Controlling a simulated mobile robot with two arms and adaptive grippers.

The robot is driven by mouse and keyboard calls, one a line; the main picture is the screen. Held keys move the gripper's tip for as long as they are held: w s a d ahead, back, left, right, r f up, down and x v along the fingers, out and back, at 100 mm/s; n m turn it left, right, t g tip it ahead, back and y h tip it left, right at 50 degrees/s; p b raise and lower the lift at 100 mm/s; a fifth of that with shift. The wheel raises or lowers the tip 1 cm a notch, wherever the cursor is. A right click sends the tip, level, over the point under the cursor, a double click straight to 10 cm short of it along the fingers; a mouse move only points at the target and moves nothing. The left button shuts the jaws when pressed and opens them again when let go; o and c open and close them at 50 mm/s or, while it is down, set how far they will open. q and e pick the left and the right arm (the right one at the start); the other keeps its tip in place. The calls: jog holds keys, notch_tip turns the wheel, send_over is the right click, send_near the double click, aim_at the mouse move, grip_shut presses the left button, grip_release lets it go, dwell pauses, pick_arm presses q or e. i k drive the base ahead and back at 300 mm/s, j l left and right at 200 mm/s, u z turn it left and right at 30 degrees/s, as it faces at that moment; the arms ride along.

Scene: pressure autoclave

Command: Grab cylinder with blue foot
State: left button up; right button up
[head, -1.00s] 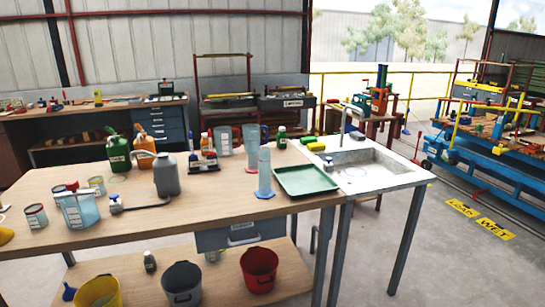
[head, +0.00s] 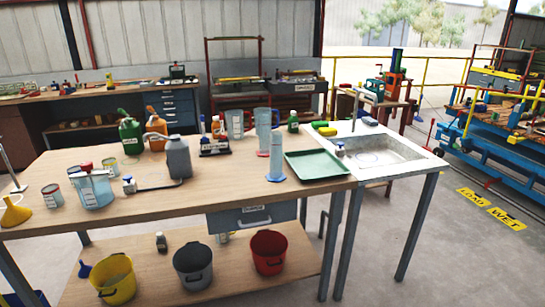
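The clear measuring cylinder with a blue foot (head: 275,158) stands upright on the wooden bench, just left of the green tray. Behind it stands another tall clear cylinder (head: 263,133), which has a reddish foot. Neither of my grippers shows in the head view.
The bench (head: 150,212) also holds a green tray (head: 317,164), a grey jerrycan (head: 179,158), a beaker (head: 92,190) and a yellow funnel (head: 15,214). A sink (head: 375,152) adjoins it on the right. Buckets (head: 193,262) stand on the lower shelf.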

aim_at(276, 175)
jog(key=i+j, duration=0.15)
jog(key=j, duration=0.2)
jog(key=i+j, duration=0.15)
jog(key=j, duration=0.15)
jog(key=i+j+z, duration=0.1)
jog(key=j, duration=0.25)
jog(key=i+j, duration=0.2)
jog(key=j, duration=0.15)
jog(key=i+j, duration=0.1)
jog(key=j, duration=0.2)
jog(key=z, duration=0.05)
